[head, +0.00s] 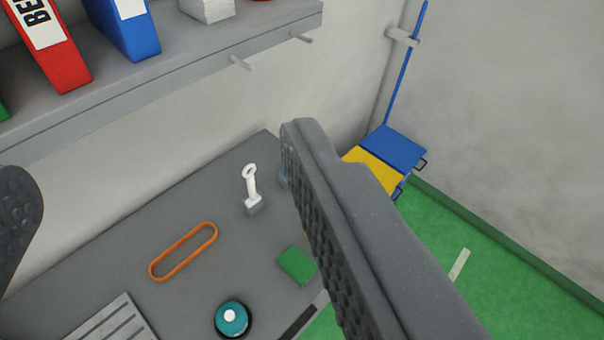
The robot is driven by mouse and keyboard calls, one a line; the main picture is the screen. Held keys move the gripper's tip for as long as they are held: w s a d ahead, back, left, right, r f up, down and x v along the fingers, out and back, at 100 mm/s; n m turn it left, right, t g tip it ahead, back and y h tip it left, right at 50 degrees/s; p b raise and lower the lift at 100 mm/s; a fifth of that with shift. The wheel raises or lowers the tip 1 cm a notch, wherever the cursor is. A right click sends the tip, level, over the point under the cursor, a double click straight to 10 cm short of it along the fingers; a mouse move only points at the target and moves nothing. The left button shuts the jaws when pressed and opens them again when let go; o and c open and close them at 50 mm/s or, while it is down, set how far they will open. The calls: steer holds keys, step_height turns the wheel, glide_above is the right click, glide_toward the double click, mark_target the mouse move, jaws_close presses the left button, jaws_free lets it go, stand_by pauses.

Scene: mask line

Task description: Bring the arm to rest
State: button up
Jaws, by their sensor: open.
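My gripper (165,170) is open, with one dark grey finger at the left edge of the head view and the other, with a ridged pad, large right of the middle. Nothing shows between the two fingers. They are above a grey bench top (120,245), seen from above at a slant. The right finger hides part of the bench's right side.
On the bench are an orange loop (184,251), a white ring-topped piece (251,187), a green block (297,265), a teal round thing (232,318) and a slatted grey piece (112,320). A shelf (180,75) with binders hangs above. Green floor (500,285) lies right.

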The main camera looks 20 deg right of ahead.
step_height(320, 180, down, 6)
steer(key=b, duration=0.6)
steer(key=shift+f, duration=0.15)
